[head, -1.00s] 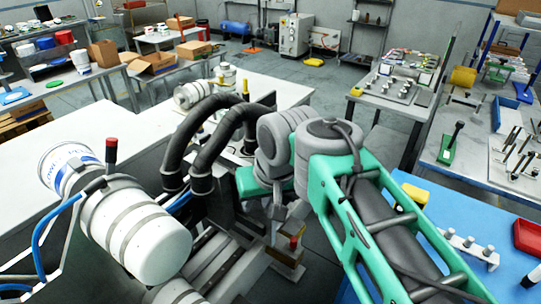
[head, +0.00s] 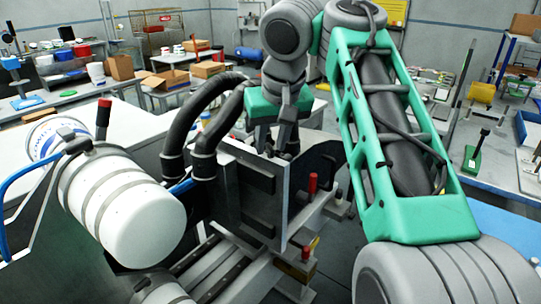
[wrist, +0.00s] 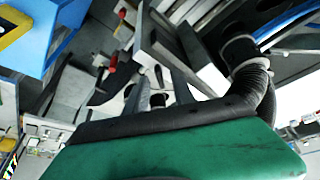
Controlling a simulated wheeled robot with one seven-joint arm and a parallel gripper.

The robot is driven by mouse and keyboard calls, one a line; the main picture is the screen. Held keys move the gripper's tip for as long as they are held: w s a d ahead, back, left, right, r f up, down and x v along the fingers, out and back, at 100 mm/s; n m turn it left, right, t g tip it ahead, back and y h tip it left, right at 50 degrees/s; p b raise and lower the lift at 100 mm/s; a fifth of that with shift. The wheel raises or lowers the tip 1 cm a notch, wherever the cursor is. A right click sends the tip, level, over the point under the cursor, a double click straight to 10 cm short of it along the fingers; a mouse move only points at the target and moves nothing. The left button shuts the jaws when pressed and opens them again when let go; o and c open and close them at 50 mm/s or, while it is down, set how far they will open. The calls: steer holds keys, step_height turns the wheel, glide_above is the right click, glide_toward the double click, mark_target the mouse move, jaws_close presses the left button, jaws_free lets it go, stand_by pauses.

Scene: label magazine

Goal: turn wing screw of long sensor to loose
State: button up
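A red-topped screw (head: 312,185) stands beside the dark plate of the machine in the head view. A second red-topped screw (head: 306,254) stands lower, on a bracket with a yellow mark. A red-tipped part (wrist: 112,66) also shows in the wrist view. I cannot tell which belongs to the long sensor; no sensor is clearly visible. My gripper (head: 279,143) points down behind the dark plate's upper edge, above and left of the nearer red screw, apart from it. Its fingers (wrist: 160,92) look spread in the wrist view, with a dark knob beyond them and nothing evidently held.
Black corrugated hoses (head: 205,125) arch just left of my gripper. A white cylinder (head: 130,205) and a red-topped lever (head: 103,118) stand at the left. The dark plate (head: 262,190) stands close below my gripper. Tables with boxes and tools lie behind and right.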

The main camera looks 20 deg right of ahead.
jaws_close()
stand_by(0.3)
stand_by(0.4)
